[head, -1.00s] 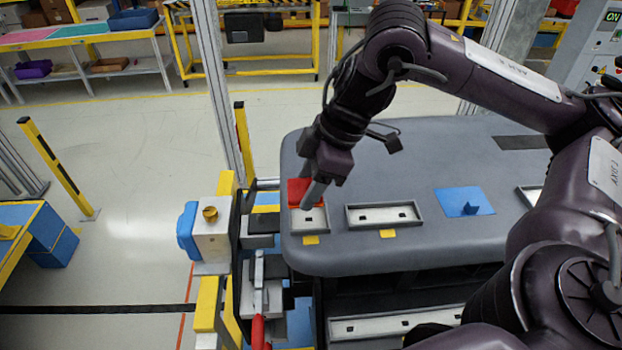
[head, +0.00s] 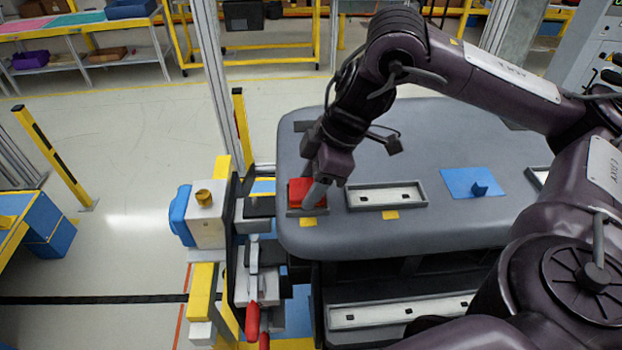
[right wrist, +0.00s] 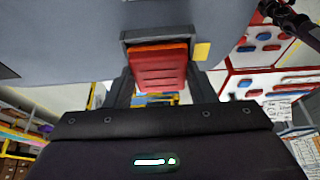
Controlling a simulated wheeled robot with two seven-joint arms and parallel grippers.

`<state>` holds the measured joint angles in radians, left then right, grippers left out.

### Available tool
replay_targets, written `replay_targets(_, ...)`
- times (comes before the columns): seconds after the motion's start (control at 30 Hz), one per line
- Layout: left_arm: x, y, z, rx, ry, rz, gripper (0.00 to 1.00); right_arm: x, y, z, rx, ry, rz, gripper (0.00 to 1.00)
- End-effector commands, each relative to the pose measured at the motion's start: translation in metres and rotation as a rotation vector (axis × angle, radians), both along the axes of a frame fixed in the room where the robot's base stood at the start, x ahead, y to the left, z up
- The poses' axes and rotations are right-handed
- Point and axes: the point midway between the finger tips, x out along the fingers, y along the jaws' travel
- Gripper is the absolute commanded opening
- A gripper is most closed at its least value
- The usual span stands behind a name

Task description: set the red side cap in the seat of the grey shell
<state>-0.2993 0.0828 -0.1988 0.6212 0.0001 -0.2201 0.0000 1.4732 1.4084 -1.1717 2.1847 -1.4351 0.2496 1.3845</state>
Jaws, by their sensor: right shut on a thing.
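The red side cap (head: 301,192) is at the small framed seat (head: 308,211) at the left end of the grey shell (head: 400,235). My right gripper (head: 315,190) is shut on the cap. In the right wrist view the ribbed red cap (right wrist: 160,67) sits between the two fingers (right wrist: 158,88), close against the dark seat frame (right wrist: 128,38). The head view shows the cap over most of the seat. Whether it is fully down in it I cannot tell. My left gripper is not in view.
A longer framed recess (head: 385,196) lies right of the seat, with a blue plate (head: 470,183) beyond it. A clamp fixture with a red handle (head: 252,320) stands left of the shell.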

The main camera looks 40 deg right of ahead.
Motion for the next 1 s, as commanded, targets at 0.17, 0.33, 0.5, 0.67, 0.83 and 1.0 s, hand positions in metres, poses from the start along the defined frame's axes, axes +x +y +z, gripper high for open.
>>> replay_targets(0.17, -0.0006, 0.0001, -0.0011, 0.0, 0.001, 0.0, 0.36, -0.0001, 0.0, -0.0015, 0.0, 0.0, 0.0, 0.28)
replay_targets(0.33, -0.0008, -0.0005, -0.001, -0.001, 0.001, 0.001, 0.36, -0.0004, 0.0002, -0.0017, 0.0, 0.001, 0.0, 0.28)
replay_targets(0.5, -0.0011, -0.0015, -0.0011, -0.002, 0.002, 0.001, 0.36, -0.0009, 0.0005, -0.002, 0.001, 0.004, 0.002, 0.72)
replay_targets(0.67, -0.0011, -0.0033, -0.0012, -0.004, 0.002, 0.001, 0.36, -0.0023, 0.0013, -0.0031, 0.001, 0.009, 0.005, 0.75)
replay_targets(0.83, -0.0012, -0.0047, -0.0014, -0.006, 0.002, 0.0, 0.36, -0.0034, 0.0017, -0.0043, 0.0, 0.013, 0.008, 0.75)
replay_targets(1.0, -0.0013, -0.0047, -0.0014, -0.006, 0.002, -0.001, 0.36, -0.0043, 0.0018, -0.0053, -0.001, 0.016, 0.009, 0.75)
